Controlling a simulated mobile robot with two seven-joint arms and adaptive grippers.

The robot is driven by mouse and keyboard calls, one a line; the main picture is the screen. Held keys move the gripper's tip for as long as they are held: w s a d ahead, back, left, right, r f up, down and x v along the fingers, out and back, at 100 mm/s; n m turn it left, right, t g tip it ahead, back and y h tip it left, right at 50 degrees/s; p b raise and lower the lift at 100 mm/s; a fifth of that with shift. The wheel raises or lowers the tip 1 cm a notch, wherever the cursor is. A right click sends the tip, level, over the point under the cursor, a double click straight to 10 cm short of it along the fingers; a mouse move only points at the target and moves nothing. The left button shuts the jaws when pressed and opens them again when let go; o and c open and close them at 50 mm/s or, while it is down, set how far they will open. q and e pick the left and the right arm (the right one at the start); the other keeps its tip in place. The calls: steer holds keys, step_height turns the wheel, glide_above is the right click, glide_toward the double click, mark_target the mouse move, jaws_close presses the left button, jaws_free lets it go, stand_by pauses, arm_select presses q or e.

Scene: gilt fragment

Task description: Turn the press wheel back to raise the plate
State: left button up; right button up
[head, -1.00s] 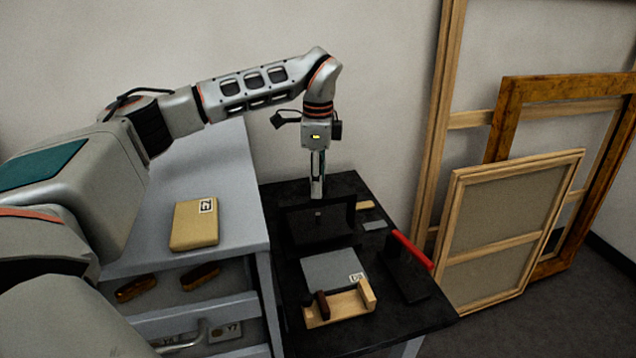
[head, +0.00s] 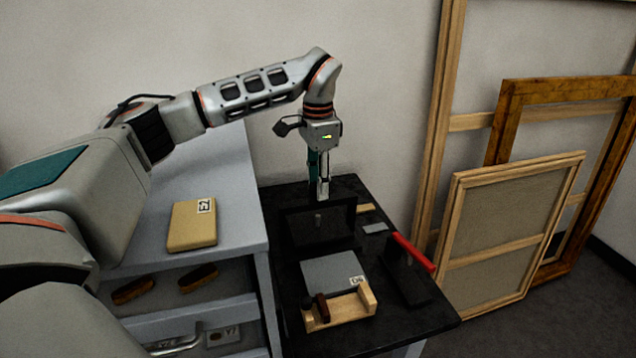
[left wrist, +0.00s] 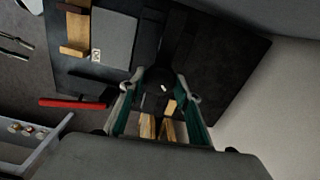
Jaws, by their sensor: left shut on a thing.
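The press (head: 350,222) is a dark frame on the black table, with a small light screw (head: 318,221) showing in its opening. My left gripper (head: 322,197) points straight down at the top of the press, its fingers closed on the press wheel. In the left wrist view the dark wheel (left wrist: 165,84), with a shiny centre, lies between the green-sided fingertips of my left gripper (left wrist: 168,92). In the head view the wheel is mostly hidden, and I cannot make out the plate or its height. My right gripper is not in view.
The black table (head: 420,318) also holds a grey board (head: 335,268), a wooden holder (head: 345,312) and a red-handled tool (head: 413,252). A grey cabinet (head: 235,200) with a tan box (head: 192,226) stands left. Wooden frames (head: 515,235) lean on the wall at right.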

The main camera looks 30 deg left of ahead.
arm_select(q)
steer(key=o, duration=1.1)
step_height(320, 180, up, 12)
